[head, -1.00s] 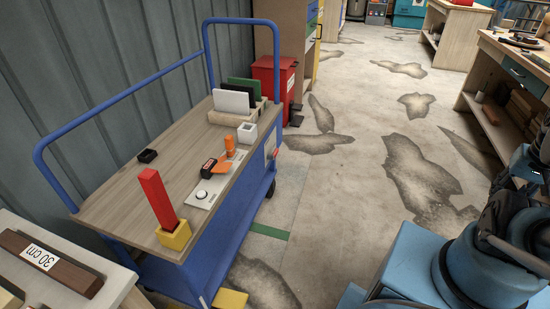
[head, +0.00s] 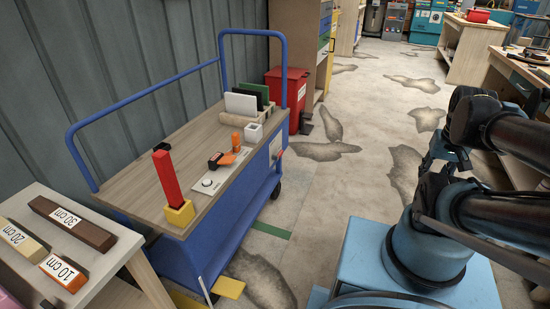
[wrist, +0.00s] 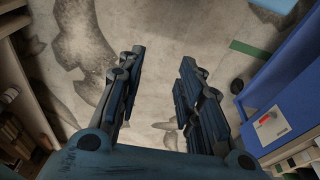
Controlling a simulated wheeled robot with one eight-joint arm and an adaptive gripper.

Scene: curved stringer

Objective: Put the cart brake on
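The blue cart (head: 242,222) with a wooden top stands along the wall, left of centre in the head view. A yellow pedal (head: 229,287) sticks out low at its near end, close to the floor. A white plate with a red part (head: 276,150) is on the cart's side. This plate also shows in the wrist view (wrist: 270,126), at the right on the cart's blue side. My gripper (wrist: 162,55) is open and empty, its two fingers apart above the bare floor, left of the cart. The yellow pedal is not clearly seen in the wrist view.
A table (head: 125,252) with labelled bars stands at the near left. A red bin (head: 287,98) is beyond the cart. A workbench (head: 520,75) is at the right. The floor (head: 325,185) between the cart and my arm is clear.

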